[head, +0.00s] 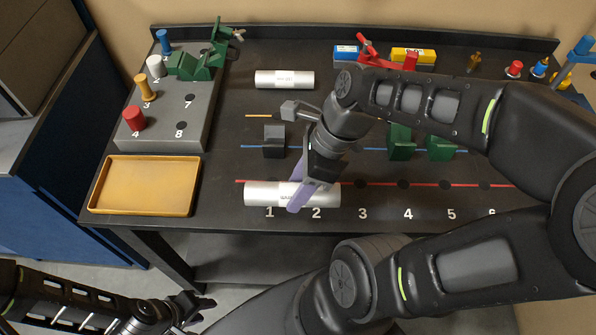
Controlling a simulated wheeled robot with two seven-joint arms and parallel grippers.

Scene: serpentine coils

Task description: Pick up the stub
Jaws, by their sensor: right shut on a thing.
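A short silver-white cylinder with a printed label, which I take to be the stub (262,194), lies sideways at the front of the black bench, above the numbers 1 and 2. My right gripper (298,197) reaches down over it, with purple fingers across its middle, and is shut on it. The fingers and wrist hide part of the cylinder. A similar silver cylinder (285,79) lies farther back. My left gripper (203,306) is low at the left, off the bench and away from the cylinders; its jaw opening is unclear.
A yellow tray (143,186) sits at the front left. Behind it a grey block (178,110) holds coloured pegs and a green clamp (205,62). A black block (274,141) and green blocks (401,143) stand along the blue line. A red clamp (368,50) is at the back.

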